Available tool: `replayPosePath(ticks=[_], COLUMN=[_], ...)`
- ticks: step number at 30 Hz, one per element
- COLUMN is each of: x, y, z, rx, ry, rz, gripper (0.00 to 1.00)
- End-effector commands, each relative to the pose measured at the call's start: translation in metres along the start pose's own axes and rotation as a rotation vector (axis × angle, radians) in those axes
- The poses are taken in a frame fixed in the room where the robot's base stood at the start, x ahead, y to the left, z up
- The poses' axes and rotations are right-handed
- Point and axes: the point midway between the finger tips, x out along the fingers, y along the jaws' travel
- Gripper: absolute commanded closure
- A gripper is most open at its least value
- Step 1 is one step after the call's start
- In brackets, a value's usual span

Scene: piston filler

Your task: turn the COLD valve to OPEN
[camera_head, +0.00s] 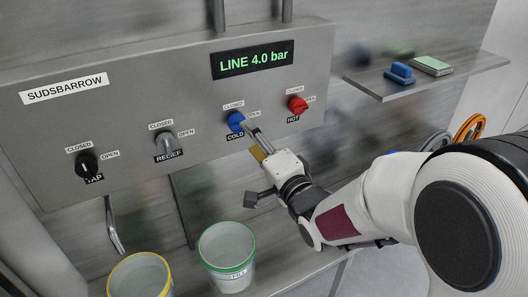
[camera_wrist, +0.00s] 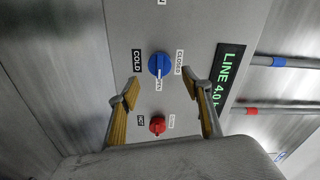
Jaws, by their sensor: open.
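The COLD valve is a round blue knob (camera_head: 236,121) on the grey panel, with CLOSED above it and OPEN to its right. In the wrist view the blue knob (camera_wrist: 159,64) is ahead of my fingers, with CLOSED on its right and OPEN just below. A pale mark shows on its lower part, towards OPEN; I cannot tell its exact setting. My gripper (camera_head: 256,143) is open and empty at the lower right of the knob. In the wrist view its two fingers (camera_wrist: 160,86) stand wide apart, short of the knob and not visibly touching it.
The red HOT knob (camera_head: 298,104) is close on the right. The RELIEF (camera_head: 168,144) and TAP (camera_head: 87,165) valves are to the left. A display (camera_head: 253,60) reads LINE 4.0 bar. Green-rimmed (camera_head: 228,268) and yellow-rimmed (camera_head: 140,280) buckets stand below. A shelf (camera_head: 440,83) is at right.

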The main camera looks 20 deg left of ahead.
Motion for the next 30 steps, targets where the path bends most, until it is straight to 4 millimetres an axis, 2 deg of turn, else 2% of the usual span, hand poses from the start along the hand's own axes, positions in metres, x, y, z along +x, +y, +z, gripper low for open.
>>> replayPosePath(ticks=[6, 12, 30], x=[-0.026, -0.042, -0.048], y=[-0.001, 0.000, 0.000], z=[-0.001, 0.000, 0.000], rx=[0.000, 0.000, 0.000], ry=[0.001, 0.001, 0.000], rz=[0.000, 0.000, -0.001], gripper=[0.51, 0.51, 0.51])
